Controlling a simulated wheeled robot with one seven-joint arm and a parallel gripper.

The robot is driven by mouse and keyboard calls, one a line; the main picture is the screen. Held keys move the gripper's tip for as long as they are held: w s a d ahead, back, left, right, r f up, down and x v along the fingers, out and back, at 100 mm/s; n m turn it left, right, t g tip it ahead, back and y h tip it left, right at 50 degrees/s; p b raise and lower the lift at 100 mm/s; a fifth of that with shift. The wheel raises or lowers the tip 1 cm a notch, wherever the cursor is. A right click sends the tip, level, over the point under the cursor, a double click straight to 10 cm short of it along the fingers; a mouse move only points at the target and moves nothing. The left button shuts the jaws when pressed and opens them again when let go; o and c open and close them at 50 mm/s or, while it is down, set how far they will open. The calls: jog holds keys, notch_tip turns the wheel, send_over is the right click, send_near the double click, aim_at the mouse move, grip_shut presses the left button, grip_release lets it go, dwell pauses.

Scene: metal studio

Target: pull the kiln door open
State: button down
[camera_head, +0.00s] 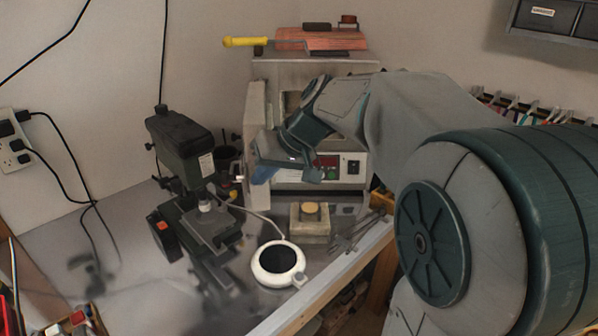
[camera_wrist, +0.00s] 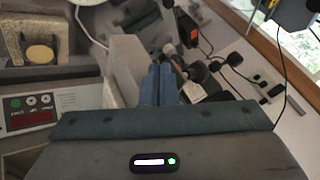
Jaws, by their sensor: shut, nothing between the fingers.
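The kiln (camera_head: 275,72) stands at the back of the metal bench. Its pale door (camera_head: 254,112) stands swung outward at the kiln's left side, and part of the chamber opening shows beside my arm. In the wrist view the door (camera_wrist: 127,68) is a light slab just left of my fingers. My gripper (camera_head: 262,174) is in front of the kiln, low near the door's lower part. Its blue fingers (camera_wrist: 157,70) are together and hold nothing. I cannot tell whether they touch the door. My arm hides much of the kiln's front and right side.
A green drill press (camera_head: 185,150) stands left of the kiln. A white round device with a dark top (camera_head: 278,264) and a small block with a yellow disc (camera_head: 310,222) sit on the bench in front. Metal tongs (camera_head: 355,232) lie to the right. A yellow-handled tool (camera_head: 245,42) lies on top.

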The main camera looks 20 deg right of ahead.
jog(key=shift+d, duration=0.1)
dwell(0.3)
jog(key=s+d+f+b+v, duration=0.1)
jog(key=d+f+b+v, duration=0.1)
jog(key=v, duration=1)
jog(key=s+a+f+m+h, duration=0.1)
jog(key=s+f+h, duration=0.2)
jog(key=s+f, duration=0.4)
jog(key=s+a+f+g+h, duration=0.1)
jog(key=s+a+f+h, duration=0.1)
jog(key=s+f, duration=0.5)
notch_tip(320, 180, down, 6)
jog(key=shift+s+f+m+h, duration=0.2)
jog(key=shift+m+h, duration=0.2)
jog(key=shift+h, duration=0.2)
